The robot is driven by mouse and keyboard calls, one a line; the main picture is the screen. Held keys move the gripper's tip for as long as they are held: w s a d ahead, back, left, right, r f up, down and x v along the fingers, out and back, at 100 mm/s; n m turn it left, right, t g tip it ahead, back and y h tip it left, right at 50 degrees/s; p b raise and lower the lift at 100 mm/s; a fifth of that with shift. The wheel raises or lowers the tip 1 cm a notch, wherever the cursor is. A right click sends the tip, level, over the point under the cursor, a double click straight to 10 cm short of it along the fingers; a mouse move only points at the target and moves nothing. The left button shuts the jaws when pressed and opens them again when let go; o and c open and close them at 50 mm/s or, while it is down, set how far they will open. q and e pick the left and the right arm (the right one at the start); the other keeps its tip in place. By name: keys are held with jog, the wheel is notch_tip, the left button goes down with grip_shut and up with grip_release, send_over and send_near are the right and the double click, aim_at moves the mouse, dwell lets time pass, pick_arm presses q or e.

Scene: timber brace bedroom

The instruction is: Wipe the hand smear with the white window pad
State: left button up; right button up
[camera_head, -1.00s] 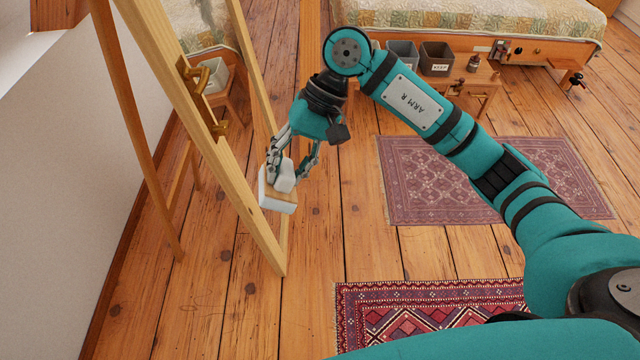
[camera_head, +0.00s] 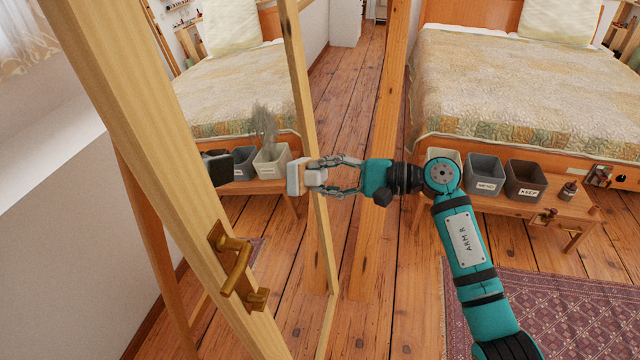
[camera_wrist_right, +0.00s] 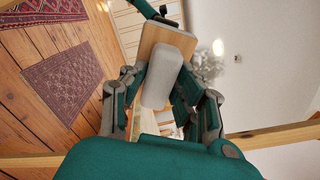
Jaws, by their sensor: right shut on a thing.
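The hand smear (camera_head: 264,127) is a grey, blotchy mark on the reflective pane of the wooden-framed panel at the left. It also shows as pale grey blotches in the right wrist view (camera_wrist_right: 208,68). My right gripper (camera_head: 318,178) is shut on the handle of the white window pad (camera_head: 294,179). In the right wrist view the pad's wooden back (camera_wrist_right: 167,44) and grey-white handle (camera_wrist_right: 160,86) lie between the fingers. In the head view the pad is below and right of the smear, near the pane's right frame edge; contact with the glass cannot be told. My left gripper is out of view.
The wooden frame (camera_head: 165,130) has a brass handle (camera_head: 236,268) on its near side. A wooden post (camera_head: 388,110) stands behind my right gripper. A low bench at right holds a grey bin (camera_head: 485,174) and a brown bin (camera_head: 525,180) before a bed (camera_head: 520,85). The pane reflects bed and bins.

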aim_at(303, 171)
jog(key=shift+w+d, duration=0.1)
jog(key=shift+w, duration=0.5)
jog(key=shift+a+r+p, duration=0.15)
jog(key=shift+a+p, duration=0.25)
jog(key=shift+a, duration=0.35)
jog(key=x, duration=0.2)
jog(key=shift+a+p, duration=0.35)
jog(key=shift+w+a+f, duration=0.2)
jog(key=shift+w+a, duration=0.1)
jog(key=shift+a, duration=0.5)
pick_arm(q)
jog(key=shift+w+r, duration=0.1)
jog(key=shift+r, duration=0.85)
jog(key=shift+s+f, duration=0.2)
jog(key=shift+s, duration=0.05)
pick_arm(e)
jog(key=shift+w+a+f, duration=0.1)
jog(key=shift+a, duration=0.05)
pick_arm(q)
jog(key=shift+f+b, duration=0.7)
pick_arm(e)
jog(key=shift+x, duration=0.85)
